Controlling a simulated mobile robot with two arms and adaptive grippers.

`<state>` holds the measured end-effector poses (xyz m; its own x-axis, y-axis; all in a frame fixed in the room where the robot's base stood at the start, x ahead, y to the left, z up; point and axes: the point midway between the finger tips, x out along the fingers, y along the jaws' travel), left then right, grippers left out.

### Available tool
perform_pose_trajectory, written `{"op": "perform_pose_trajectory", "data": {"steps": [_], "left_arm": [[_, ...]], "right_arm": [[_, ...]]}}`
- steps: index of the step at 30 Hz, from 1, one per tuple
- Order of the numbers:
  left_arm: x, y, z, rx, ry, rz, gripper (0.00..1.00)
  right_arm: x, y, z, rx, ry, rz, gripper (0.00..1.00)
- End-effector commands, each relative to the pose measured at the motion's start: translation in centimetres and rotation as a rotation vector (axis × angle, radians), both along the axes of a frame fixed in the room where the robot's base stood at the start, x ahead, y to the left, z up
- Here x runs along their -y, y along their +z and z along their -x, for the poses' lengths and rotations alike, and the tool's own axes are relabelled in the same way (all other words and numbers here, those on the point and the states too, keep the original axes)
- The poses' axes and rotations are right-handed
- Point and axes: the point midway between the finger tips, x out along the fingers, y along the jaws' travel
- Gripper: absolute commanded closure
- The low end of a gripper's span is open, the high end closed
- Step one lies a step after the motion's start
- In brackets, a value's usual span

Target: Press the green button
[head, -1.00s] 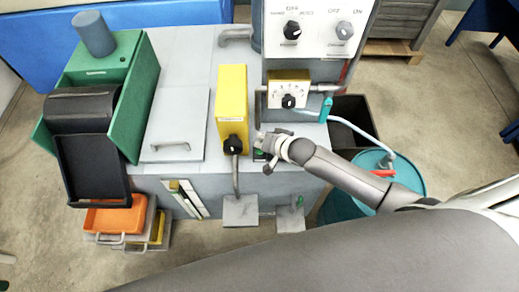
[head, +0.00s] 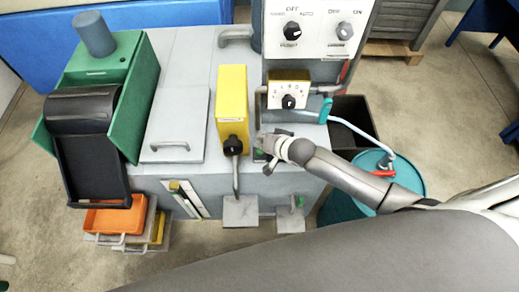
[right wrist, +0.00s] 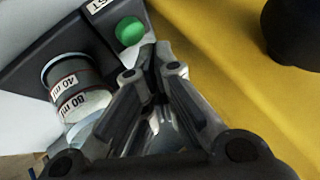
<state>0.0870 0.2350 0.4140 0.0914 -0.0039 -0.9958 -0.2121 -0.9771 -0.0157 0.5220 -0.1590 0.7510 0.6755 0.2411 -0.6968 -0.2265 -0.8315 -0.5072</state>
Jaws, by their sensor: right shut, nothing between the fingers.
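In the head view the button (head: 260,153) is a small green spot on the machine's front edge, partly hidden by my right gripper. My right gripper (head: 262,141) comes in from the right over the box. In the right wrist view its fingertips (right wrist: 149,62) are together and empty, a little below and right of the button in the picture. I cannot tell whether they touch it. My left gripper is not in view.
A yellow box (head: 232,95) with a black knob stands just left of the gripper. A small yellow dial panel (head: 289,88) and a teal-handled pipe (head: 325,110) are behind it. A teal barrel (head: 408,172) stands at the right. A white switch panel (head: 318,22) is at the back.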

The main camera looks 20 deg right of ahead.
Motion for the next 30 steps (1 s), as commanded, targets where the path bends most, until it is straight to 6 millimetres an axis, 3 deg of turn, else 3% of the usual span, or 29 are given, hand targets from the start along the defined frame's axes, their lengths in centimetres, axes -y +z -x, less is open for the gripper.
{"op": "perform_pose_trajectory", "data": {"steps": [30], "left_arm": [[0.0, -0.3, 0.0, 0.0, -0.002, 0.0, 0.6]], "right_arm": [[0.0, -1.2, 0.0, 0.0, -0.001, -0.001, 1.0]]}}
